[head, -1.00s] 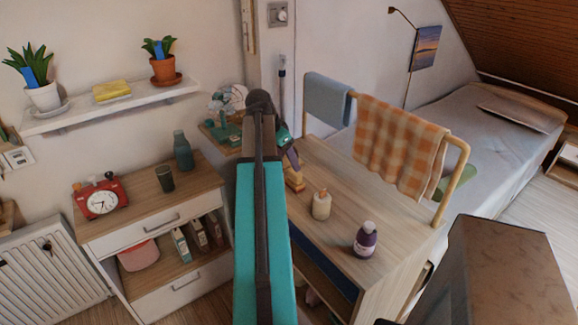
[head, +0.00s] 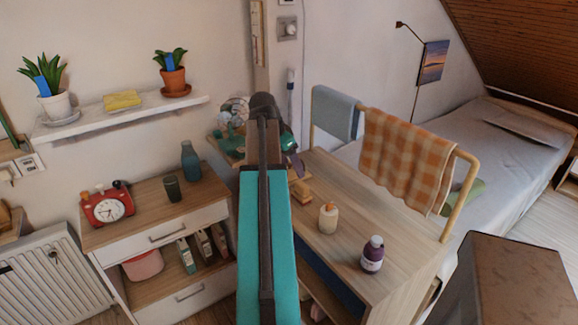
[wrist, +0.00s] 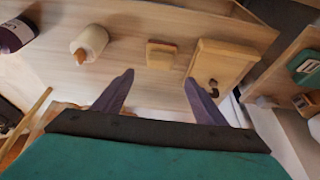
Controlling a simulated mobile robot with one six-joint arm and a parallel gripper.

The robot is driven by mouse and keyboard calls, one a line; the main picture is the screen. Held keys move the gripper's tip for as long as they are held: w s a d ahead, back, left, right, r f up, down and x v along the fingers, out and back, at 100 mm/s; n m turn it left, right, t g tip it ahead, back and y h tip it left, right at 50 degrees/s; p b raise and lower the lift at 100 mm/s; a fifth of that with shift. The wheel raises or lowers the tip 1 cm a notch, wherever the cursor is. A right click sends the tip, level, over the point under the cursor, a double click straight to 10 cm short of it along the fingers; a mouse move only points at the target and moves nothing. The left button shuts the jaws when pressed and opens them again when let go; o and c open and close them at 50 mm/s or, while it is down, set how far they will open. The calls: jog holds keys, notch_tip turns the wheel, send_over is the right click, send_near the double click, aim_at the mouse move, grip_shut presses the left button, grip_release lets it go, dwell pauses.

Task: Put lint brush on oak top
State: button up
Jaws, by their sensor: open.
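A small wooden block-like piece (head: 300,190), which may be the lint brush, lies on the light wood top of the desk (head: 345,207). In the wrist view this piece (wrist: 161,55) lies just beyond my fingertips, between them and apart from both. My gripper (head: 294,166) is open, with purple fingers, above the desk's back left; it also shows in the wrist view (wrist: 159,80) with nothing between the fingers. A second oak-coloured top (head: 150,200) is on the drawer unit at the left. I cannot tell which is the oak top.
A cream bottle (head: 328,217) and a purple bottle (head: 372,254) stand on the desk. A checked towel (head: 405,160) hangs on its rail. The wrist view shows a wooden box-like item (wrist: 222,62).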

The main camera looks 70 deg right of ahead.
jog(key=shift+f, duration=0.1)
jog(key=w+a+f+n+y, duration=0.1)
jog(key=w+a+f+n, duration=0.3)
jog(key=w+a+f, duration=0.65)
jog(key=w+a+f+n+y, duration=0.1)
jog(key=w+a+f+n, duration=0.6)
jog(key=f, duration=0.6)
jog(key=w+a+f+n+y, duration=0.1)
jog(key=a+f+n, duration=0.1)
jog(key=a+f, duration=0.65)
jog(key=a+f+n, duration=0.2)
jog(key=a+f, duration=0.4)
jog(key=a, duration=0.6)
jog(key=s+a+f+n+g, duration=0.1)
jog(key=s+a+f+n, duration=0.2)
jog(key=s+a+f, duration=0.2)
jog(key=s+a+f+n+g, duration=0.1)
jog(key=s+a+f+n, duration=0.2)
jog(key=a, duration=0.9)
jog(key=s+a+f+n+g, duration=0.1)
jog(key=s+a+f+n, duration=0.2)
jog(key=s+a+f, duration=0.5)
jog(key=shift+s+a+n+y, duration=0.2)
jog(key=shift+s+n+y, duration=0.2)
jog(key=shift+s, duration=0.4)
